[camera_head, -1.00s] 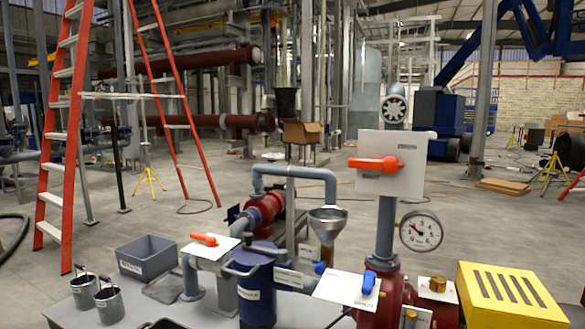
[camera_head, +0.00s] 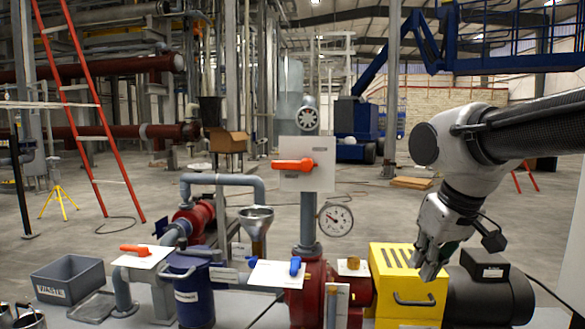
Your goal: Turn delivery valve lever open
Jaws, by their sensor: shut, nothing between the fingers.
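An orange lever (camera_head: 293,164) lies level across a white plate (camera_head: 320,180) on the upright grey pipe above the red pump body. A second orange lever (camera_head: 134,249) lies on a tilted white plate at left. Blue levers (camera_head: 295,265) sit by a white plate low on the red pump. The plate lettering is too small to read, so I cannot tell which lever is the delivery valve. My gripper (camera_head: 430,268) is shut and empty, pointing down in front of the yellow box, right of and below the upright plate, apart from all levers.
A pressure gauge (camera_head: 336,220) sticks out right of the upright pipe. A yellow slotted guard (camera_head: 405,285) and dark motor (camera_head: 490,300) stand under my arm. A funnel (camera_head: 256,220), blue canister (camera_head: 187,290) and grey bin (camera_head: 68,280) are to the left.

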